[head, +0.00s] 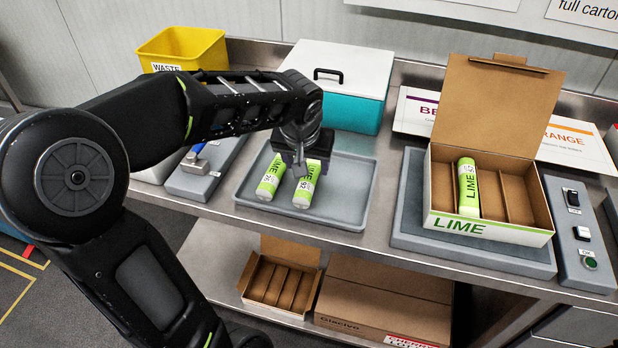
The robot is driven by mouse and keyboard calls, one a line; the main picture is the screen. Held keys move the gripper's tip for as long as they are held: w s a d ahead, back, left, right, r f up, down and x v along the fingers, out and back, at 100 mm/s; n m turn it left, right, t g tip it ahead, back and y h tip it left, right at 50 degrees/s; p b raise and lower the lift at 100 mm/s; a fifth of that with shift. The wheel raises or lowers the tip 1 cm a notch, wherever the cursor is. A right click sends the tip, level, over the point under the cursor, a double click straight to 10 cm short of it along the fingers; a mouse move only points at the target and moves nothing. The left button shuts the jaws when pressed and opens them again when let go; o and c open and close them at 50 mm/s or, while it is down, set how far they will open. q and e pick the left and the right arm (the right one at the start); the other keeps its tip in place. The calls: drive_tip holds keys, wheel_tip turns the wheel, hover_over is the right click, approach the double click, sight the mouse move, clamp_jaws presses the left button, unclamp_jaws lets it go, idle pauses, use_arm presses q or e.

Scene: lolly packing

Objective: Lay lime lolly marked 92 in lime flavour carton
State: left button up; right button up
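Two green-and-white lime lollies lie side by side in the grey tray (345,205): a left lolly (270,180) and a right lolly (304,194). Their printed numbers are too small to read surely. My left gripper (300,172) points down over the tray, at the upper part of the right lolly and beside the left one. Its fingers are largely hidden, so its opening and any grip do not show. The open lime flavour carton (487,229) stands on a grey stand at right. My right gripper is out of view.
A white and teal cool box (350,100) stands behind the tray, and a yellow waste bin (185,48) is at back left. A switch panel (580,235) is right of the carton. The carton's raised lid (495,105) stands at its back.

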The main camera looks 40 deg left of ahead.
use_arm(q)
drive_tip(key=shift+x, duration=0.85)
drive_tip(key=shift+p+x, duration=0.55)
drive_tip(key=shift+x, duration=2.1)
drive_tip(key=shift+c, duration=0.6)
clamp_jaws()
